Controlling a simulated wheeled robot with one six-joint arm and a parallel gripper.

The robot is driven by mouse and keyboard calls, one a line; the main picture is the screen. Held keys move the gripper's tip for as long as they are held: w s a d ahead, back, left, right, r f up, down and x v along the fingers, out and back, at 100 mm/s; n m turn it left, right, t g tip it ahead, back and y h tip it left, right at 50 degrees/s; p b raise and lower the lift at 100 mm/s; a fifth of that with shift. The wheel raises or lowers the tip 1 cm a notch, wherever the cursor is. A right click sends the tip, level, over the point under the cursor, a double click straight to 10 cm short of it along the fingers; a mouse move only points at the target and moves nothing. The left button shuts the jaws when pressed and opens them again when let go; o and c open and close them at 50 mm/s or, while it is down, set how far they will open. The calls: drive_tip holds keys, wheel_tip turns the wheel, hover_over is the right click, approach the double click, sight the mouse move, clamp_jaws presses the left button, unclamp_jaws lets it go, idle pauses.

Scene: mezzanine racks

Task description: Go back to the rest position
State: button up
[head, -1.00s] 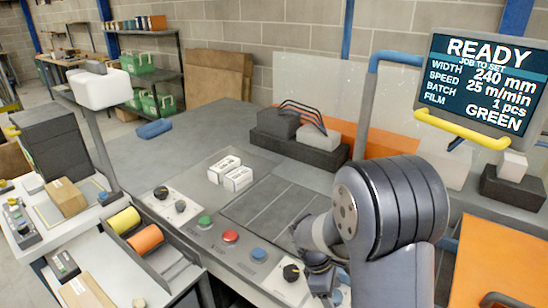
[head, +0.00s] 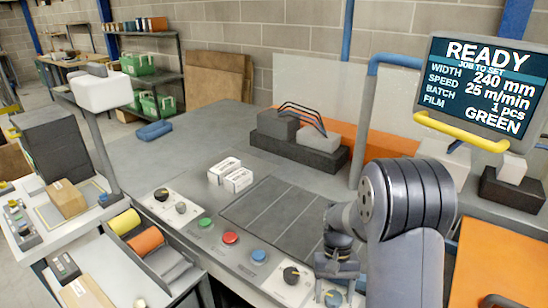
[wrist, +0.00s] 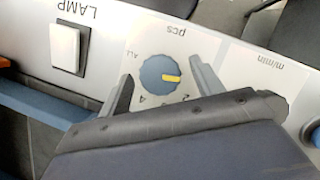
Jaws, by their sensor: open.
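My gripper (head: 336,284) is low over the front right of the console in the head view. In the wrist view my gripper (wrist: 161,72) is open, its two fingers apart on either side of a blue knob with a yellow pointer (wrist: 157,74). The knob's panel reads "pcs", and the pointer faces right in that view. The same blue knob (head: 333,298) shows just below my gripper in the head view. Nothing is held. I cannot tell how far the fingertips are above the panel.
A black knob (head: 291,275) and red (head: 230,238), green (head: 204,223) and blue (head: 258,255) buttons lie left of my gripper. A white lamp switch (wrist: 66,47) shows in the wrist view. The screen (head: 480,85) reads READY. Two white boxes (head: 238,181) stand on the console.

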drive_tip(key=m+y, duration=0.1)
drive_tip(key=m, duration=0.2)
drive_tip(key=shift+d+m, duration=0.1)
drive_tip(key=shift+m, duration=0.2)
